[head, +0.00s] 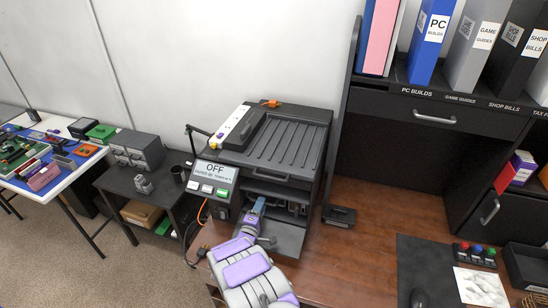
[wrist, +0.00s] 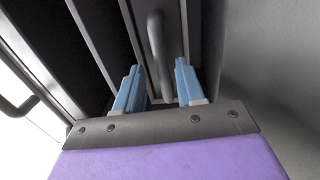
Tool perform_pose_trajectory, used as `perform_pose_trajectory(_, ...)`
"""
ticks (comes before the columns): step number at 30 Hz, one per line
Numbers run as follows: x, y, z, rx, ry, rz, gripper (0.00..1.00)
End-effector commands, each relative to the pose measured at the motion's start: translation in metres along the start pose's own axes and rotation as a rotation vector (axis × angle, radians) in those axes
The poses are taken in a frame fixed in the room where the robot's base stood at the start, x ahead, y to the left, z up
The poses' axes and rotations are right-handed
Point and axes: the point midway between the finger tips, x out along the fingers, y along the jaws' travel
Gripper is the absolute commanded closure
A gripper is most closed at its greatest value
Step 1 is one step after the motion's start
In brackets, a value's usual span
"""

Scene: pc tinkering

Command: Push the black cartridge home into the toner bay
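The dark printer (head: 285,145) stands on the wooden desk with its front flap folded down. The toner bay (head: 296,207) is the dark opening above the flap. My gripper (head: 258,205) reaches into the left part of this opening. In the wrist view its two blue fingers (wrist: 158,88) are apart. A dark grey loop handle (wrist: 157,45) on a dark narrow face stands ahead, between the finger lines, with gaps on both sides. It looks like the front of the black cartridge, but I cannot tell how deep it sits. In the head view my arm and the printer hide it.
The open flap (head: 273,236) lies below the bay, beside my arm. A small black box-like object (head: 339,215) lies on the desk right of the printer. A control panel reading OFF (head: 213,182) is at the printer's left. An orange cable hangs below it.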

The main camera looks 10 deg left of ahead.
Motion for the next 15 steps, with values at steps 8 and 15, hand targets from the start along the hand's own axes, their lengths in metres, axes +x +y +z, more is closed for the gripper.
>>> perform_pose_trajectory(8,-0.025,0.002,-0.001,0.001,0.002,0.003,0.62)
perform_pose_trajectory(15,-0.047,0.001,-0.001,0.001,0.002,0.002,0.62)
